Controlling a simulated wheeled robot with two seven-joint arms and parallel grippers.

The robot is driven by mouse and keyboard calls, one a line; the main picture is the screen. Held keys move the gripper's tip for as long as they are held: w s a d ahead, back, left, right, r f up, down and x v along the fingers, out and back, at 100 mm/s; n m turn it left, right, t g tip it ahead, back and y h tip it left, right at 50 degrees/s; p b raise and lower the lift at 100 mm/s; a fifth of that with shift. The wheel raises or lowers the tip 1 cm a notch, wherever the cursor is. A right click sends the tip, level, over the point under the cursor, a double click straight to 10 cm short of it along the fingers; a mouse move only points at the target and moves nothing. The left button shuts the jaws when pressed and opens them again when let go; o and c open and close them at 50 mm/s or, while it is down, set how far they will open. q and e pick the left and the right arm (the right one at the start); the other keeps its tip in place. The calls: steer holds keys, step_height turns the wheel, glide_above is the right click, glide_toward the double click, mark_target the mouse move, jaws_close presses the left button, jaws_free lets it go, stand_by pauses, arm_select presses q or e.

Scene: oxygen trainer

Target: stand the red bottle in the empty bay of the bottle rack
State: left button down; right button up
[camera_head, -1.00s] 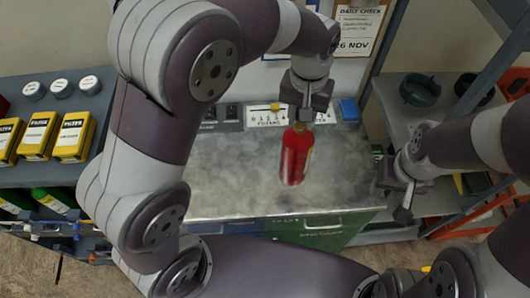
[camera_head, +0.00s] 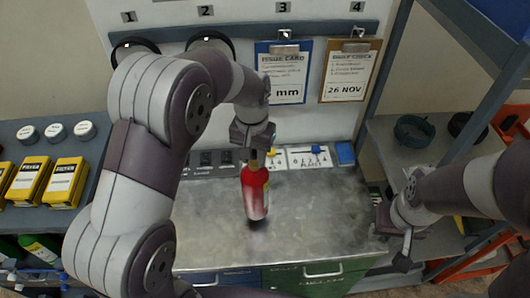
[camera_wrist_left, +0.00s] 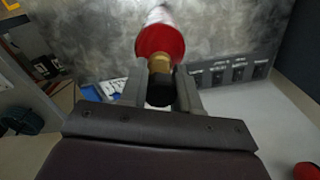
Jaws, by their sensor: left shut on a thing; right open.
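The red bottle (camera_head: 256,192) hangs roughly upright over the grey metal worktop (camera_head: 320,220), with a dark shadow close under its base. I cannot tell whether it touches the top. My left gripper (camera_head: 254,150) is shut on its neck from above. In the left wrist view, the fingers (camera_wrist_left: 160,88) grip the dark top just past a brass collar, and the red body (camera_wrist_left: 160,40) points away. My right gripper (camera_head: 405,240) is open and empty at the worktop's right edge. I cannot make out the bottle rack's empty bay in these views.
A row of switches and labels (camera_head: 305,158) and a blue block (camera_head: 345,153) line the worktop's back. Clipboards (camera_head: 283,72) hang behind. The left shelf holds yellow filter boxes (camera_head: 65,180), white-lidded jars (camera_head: 55,131) and a green bottle (camera_head: 40,246) below. The worktop is otherwise clear.

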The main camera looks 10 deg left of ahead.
mark_target(255, 166)
arm_select(q)
step_height(255, 166, down, 3)
steer(key=shift+f+p, duration=0.1)
steer(key=shift+p, duration=0.8)
steer(key=shift+w+f, duration=0.1)
steer(key=shift+f, duration=0.35)
steer(key=c, duration=0.8)
jaws_free()
steer(key=shift+s+d, duration=0.1)
steer(key=shift+s, duration=0.1)
